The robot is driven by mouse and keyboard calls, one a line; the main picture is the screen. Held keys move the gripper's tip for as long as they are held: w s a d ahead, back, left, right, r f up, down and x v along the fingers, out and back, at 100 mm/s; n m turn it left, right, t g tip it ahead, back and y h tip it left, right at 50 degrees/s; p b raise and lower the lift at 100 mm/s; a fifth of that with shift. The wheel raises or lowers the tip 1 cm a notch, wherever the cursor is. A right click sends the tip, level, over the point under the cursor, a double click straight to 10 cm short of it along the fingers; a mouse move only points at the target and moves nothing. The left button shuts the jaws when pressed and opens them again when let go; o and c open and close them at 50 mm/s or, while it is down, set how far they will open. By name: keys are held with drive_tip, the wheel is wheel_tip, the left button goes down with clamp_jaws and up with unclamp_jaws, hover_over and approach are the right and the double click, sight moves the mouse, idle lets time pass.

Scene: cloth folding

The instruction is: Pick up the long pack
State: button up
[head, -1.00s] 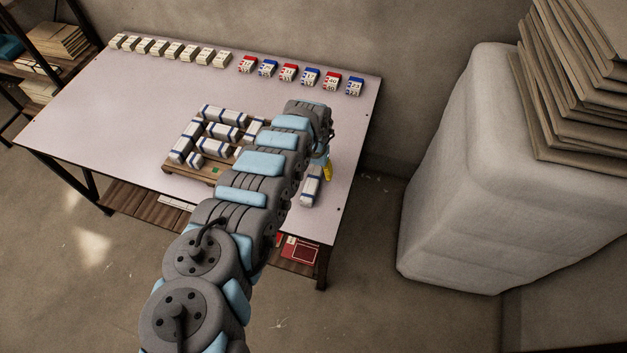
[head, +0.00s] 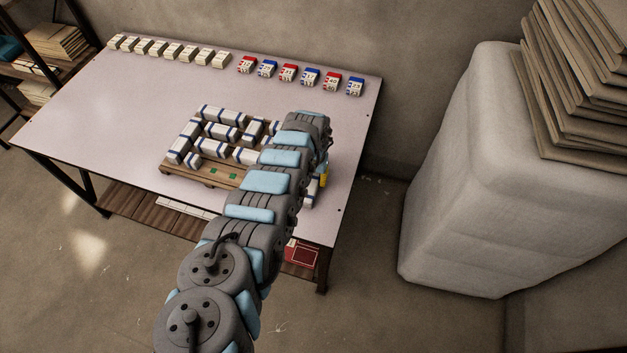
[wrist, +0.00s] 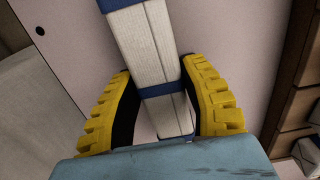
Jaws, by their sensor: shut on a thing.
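The long pack (wrist: 152,47) is a white, ribbed bar with blue bands. In the wrist view it runs from the top edge down between the yellow fingers of my gripper (wrist: 162,100), which is shut on it. In the head view my arm covers most of the gripper, and only a little of the pack (head: 311,190) and a bit of yellow finger show near the table's right end. I cannot tell whether the pack touches the table.
A wooden pallet (head: 205,175) with several white, blue-banded packs stands left of my arm on the table (head: 90,110). Several white, red and blue small boxes line the back edge. A large pale wrapped block (head: 455,190) stands on the floor at right.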

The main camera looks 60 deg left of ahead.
sight(313, 177)
wheel_tip(313, 177, up, 4)
drive_tip(key=shift+f+p, duration=0.1)
drive_tip(key=shift+p, duration=1.15)
drive_tip(key=shift+s+d+r+p, duration=0.55)
drive_tip(key=shift+r+p, duration=0.1)
drive_tip(key=shift+p, duration=0.1)
drive_tip(key=shift+s+d+r+p, duration=0.3)
drive_tip(key=shift+d+r+p, duration=0.15)
drive_tip(key=shift+r, duration=0.35)
drive_tip(key=shift+s+d+r, duration=0.15)
drive_tip(key=shift+s+r, duration=0.1)
drive_tip(key=shift+s, duration=0.05)
drive_tip(key=s+d+r+p, duration=0.5)
drive_tip(key=s+d+p, duration=0.2)
drive_tip(key=d, duration=0.1)
drive_tip(key=shift+r, duration=0.4)
